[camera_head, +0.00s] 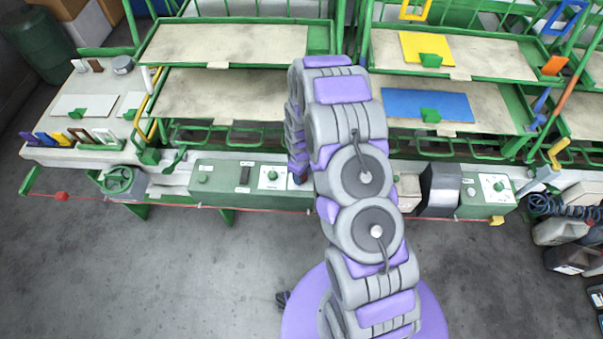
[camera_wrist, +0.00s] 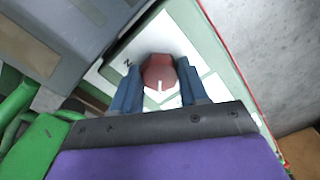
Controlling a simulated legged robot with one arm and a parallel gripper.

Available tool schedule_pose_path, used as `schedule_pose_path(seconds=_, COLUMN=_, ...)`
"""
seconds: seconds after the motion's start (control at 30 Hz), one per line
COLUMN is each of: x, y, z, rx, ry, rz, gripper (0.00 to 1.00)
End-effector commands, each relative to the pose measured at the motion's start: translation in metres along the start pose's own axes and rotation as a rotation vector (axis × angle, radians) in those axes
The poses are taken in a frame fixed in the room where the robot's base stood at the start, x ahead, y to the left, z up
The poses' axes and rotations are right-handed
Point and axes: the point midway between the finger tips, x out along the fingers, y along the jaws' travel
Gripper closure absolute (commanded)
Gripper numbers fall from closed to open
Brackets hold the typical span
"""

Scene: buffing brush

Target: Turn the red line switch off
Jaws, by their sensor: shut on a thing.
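The red line switch (camera_wrist: 158,70) is a dark red knob with a white pointer mark on a white plate, in the wrist view. Its mark points toward the bottom of that picture. My gripper (camera_wrist: 159,82) has its two blue fingers on either side of the knob and is shut on it. In the head view my gripper (camera_head: 298,176) is low at the front of the workbench, at the right end of the green control box (camera_head: 222,182). My arm hides most of the switch there.
A red line (camera_head: 250,209) runs along the bench front. Another green box with a dial (camera_head: 493,186) stands to the right, beside a grey box (camera_head: 439,190). Shelves with a yellow panel (camera_head: 412,44) and a blue panel (camera_head: 392,103) rise behind. The floor in front is clear.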

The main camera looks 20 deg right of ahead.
Motion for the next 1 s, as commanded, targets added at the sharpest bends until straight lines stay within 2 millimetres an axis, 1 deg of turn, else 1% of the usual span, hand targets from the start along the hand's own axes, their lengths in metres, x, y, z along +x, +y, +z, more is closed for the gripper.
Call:
schedule_pose_path(seconds=0.3, x=-0.001, y=0.001, z=-0.002, rx=-0.002, ry=0.005, rz=0.004, gripper=0.87)
schedule_pose_path(seconds=0.33, x=-0.001, y=0.001, z=-0.002, rx=-0.002, ry=0.005, rz=0.004, gripper=0.55)
schedule_pose_path(seconds=0.57, x=-0.001, y=0.001, z=-0.001, rx=-0.001, ry=0.003, rz=0.002, gripper=0.33)
schedule_pose_path(seconds=0.6, x=-0.001, y=0.001, z=-0.001, rx=-0.001, ry=0.003, rz=0.002, gripper=0.31)
schedule_pose_path(seconds=0.87, x=-0.002, y=0.0, z=0.0, rx=0.0, ry=0.002, rz=0.001, gripper=0.31)
schedule_pose_path(seconds=1.0, x=-0.014, y=0.001, z=-0.001, rx=0.0, ry=0.003, rz=0.002, gripper=0.31)
